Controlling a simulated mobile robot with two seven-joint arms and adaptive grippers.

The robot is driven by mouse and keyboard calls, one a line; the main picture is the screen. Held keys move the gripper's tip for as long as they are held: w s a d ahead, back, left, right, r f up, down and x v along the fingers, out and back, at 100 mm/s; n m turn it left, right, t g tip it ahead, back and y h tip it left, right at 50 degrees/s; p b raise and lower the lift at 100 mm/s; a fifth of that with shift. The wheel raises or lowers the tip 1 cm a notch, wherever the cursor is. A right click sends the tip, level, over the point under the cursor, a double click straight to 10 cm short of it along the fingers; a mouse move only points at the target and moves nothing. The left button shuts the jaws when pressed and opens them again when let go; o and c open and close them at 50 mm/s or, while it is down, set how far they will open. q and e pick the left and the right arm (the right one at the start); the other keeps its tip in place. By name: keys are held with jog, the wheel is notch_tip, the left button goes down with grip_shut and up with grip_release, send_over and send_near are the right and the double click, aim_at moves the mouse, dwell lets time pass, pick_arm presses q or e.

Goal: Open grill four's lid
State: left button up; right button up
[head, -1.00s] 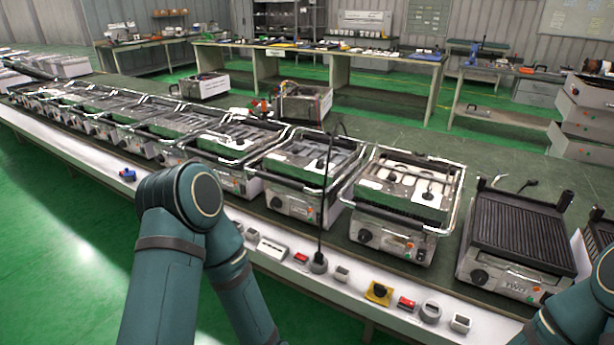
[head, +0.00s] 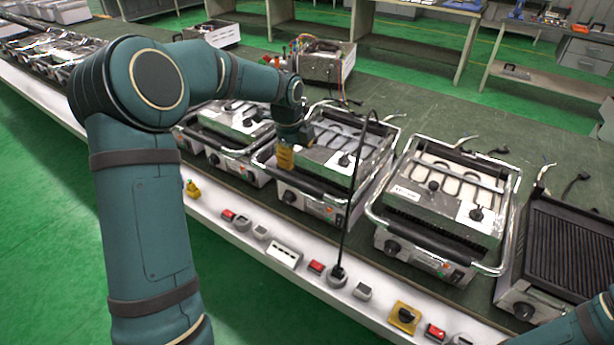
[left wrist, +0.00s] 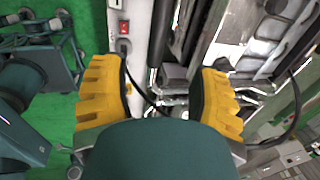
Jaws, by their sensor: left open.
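Several contact grills stand in a row on the bench, and I cannot tell which is numbered four. My left gripper (head: 286,158) is at the left front of one grill (head: 345,150), near its dark front handle bar (head: 310,188). In the left wrist view, the yellow fingers (left wrist: 160,92) are spread apart. A dark bar (left wrist: 160,35) and silver grill parts show between and beyond them. Whether the fingers touch the handle is unclear. That grill's lid is down. My right gripper is out of view.
A closed grill (head: 445,195) stands to the right, then one with a bare ribbed plate (head: 570,245). A thin black cable (head: 358,185) rises in front of the nearer grill. Switches and sockets line the white front ledge (head: 290,275).

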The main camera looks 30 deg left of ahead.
aim_at(301, 183)
pick_arm(q)
jog(key=f+b, duration=0.1)
jog(key=f, duration=0.3)
jog(key=w+f+b, duration=0.1)
jog(key=f, duration=0.3)
jog(key=w+f, duration=0.1)
jog(key=f, duration=0.4)
jog(key=shift+w+f+b, duration=0.1)
jog(key=shift+w+b, duration=0.1)
jog(key=shift+b, duration=0.2)
grip_shut()
